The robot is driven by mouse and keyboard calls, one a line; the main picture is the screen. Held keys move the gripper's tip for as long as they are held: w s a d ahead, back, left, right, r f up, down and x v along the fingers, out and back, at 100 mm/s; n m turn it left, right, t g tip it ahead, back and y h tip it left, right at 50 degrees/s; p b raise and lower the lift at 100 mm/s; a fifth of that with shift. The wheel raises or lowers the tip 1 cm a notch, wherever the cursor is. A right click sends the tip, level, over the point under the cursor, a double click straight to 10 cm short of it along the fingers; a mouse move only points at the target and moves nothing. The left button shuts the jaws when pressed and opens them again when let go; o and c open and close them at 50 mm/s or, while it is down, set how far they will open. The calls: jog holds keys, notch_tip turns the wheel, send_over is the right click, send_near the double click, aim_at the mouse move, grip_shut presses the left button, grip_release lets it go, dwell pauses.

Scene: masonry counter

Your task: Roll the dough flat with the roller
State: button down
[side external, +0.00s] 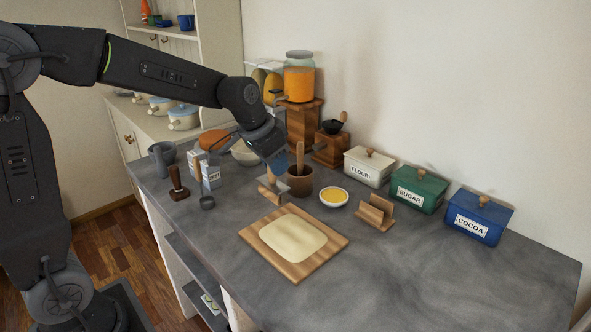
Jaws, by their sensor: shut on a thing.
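The pale dough (292,239) lies as a flat, rounded rectangle on a wooden board (297,274) near the counter's front edge. My gripper (273,170) points down behind the dough's far left side. It is shut on the roller (268,196), a small wooden cylinder on a frame with an upright handle. The roller is close to the board's far left edge and apart from the dough. The fingers and most of the handle are too small to make out clearly.
A brown pot (299,185) stands just right of the roller, with a yellow-filled bowl (334,196) and wooden holder (375,213) further right. Canisters line the wall. The counter's front right is clear.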

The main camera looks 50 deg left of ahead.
aim_at(273, 182)
jog(key=shift+a+f, duration=0.1)
jog(key=shift+f, duration=2.85)
notch_tip(273, 182, down, 2)
jog(key=shift+f, duration=0.1)
jog(key=shift+d, duration=5.4)
jog(key=shift+w+d, duration=0.1)
jog(key=shift+d, duration=0.1)
jog(key=shift+w+a, duration=0.45)
jog(key=shift+a, duration=5.25)
jog(key=shift+w+d, duration=0.1)
jog(key=shift+w, duration=0.4)
jog(key=shift+d, duration=5.25)
notch_tip(273, 182, up, 8)
jog(key=shift+d+r, duration=0.2)
jog(key=shift+d, duration=0.05)
